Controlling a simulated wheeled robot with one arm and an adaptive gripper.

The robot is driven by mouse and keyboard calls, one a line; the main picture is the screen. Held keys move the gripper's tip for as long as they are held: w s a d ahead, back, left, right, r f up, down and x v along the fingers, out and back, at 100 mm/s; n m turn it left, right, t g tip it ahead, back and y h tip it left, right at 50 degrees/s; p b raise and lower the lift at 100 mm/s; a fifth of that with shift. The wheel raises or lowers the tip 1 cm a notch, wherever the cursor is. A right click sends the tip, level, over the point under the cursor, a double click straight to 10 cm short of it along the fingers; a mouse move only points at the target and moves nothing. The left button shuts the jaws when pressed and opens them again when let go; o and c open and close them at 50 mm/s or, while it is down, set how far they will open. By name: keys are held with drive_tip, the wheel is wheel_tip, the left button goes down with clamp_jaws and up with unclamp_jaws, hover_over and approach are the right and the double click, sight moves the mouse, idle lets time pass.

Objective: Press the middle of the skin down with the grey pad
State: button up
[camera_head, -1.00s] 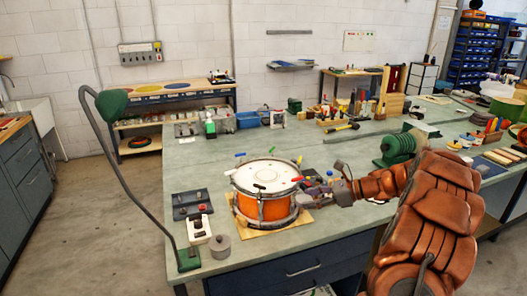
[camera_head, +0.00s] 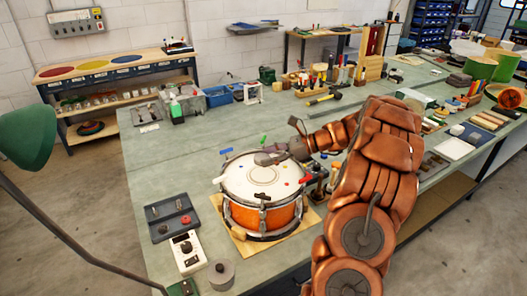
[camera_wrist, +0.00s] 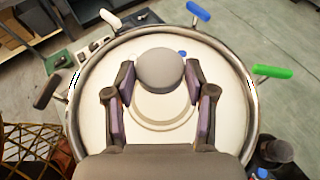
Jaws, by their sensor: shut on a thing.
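The drum (camera_head: 262,215) has an orange shell, a metal hoop and a white skin (camera_head: 243,188) with a faint ring around its middle. My gripper (camera_head: 277,155) is over the far right part of the skin. In the wrist view my gripper (camera_wrist: 160,88) is shut on the grey pad (camera_wrist: 160,68), a rounded grey piece between the fingers. The pad covers the upper part of the skin's ring (camera_wrist: 160,123). Whether the pad touches the skin cannot be told. The pad also shows small in the head view (camera_head: 266,158).
Coloured levers, such as a green one (camera_wrist: 272,72) and a blue one (camera_wrist: 198,12), stick out around the hoop. A dark tray (camera_head: 170,215), a white control box (camera_head: 187,252) and a grey cylinder (camera_head: 221,272) stand left of the drum. A green lamp (camera_head: 28,135) is at far left.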

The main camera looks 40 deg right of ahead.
sight(270, 176)
drive_tip(key=shift+s+f+b, duration=0.1)
drive_tip(key=shift+f+b, duration=1.7)
drive_tip(key=shift+f, duration=0.5)
drive_tip(key=shift+f, duration=0.75)
drive_tip(key=shift+r, duration=0.1)
drive_tip(key=shift+r+p, duration=2.45)
drive_tip(key=shift+r, duration=0.6)
